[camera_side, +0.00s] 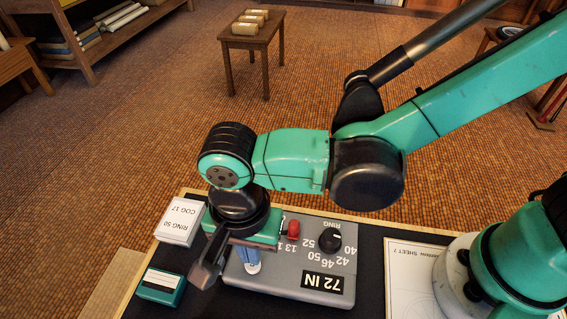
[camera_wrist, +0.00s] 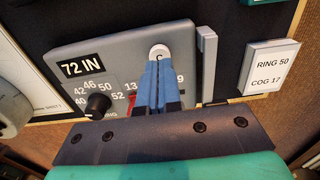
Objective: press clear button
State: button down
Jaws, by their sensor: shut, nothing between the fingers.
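The clear button is a white round button marked "C" (camera_wrist: 159,52), near one edge of a grey control box (camera_wrist: 125,52). In the wrist view, my gripper (camera_wrist: 158,66) has its blue fingers together and empty, with their tips at the lower edge of the button. I cannot tell whether they touch or press it. In the side view, my gripper (camera_side: 249,257) points down over the left part of the box (camera_side: 335,262), and the white button (camera_side: 253,268) shows just under the blue tips. The fingers hide part of the box's face.
The box has a "72 IN" display (camera_side: 314,282), a black knob (camera_side: 330,238) and a red part (camera_side: 293,229) close by my gripper. A grey bar (camera_wrist: 207,65) stands along the box's edge. A "RING 50 COG 17" card block (camera_side: 180,221) and a teal box (camera_side: 162,287) lie left.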

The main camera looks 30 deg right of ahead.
jog(key=shift+f, duration=0.65)
jog(key=shift+f, duration=0.1)
jog(key=shift+f, duration=0.8)
jog(key=shift+r, duration=0.15)
notch_tip(320, 180, up, 14)
jog(key=shift+r, duration=0.1)
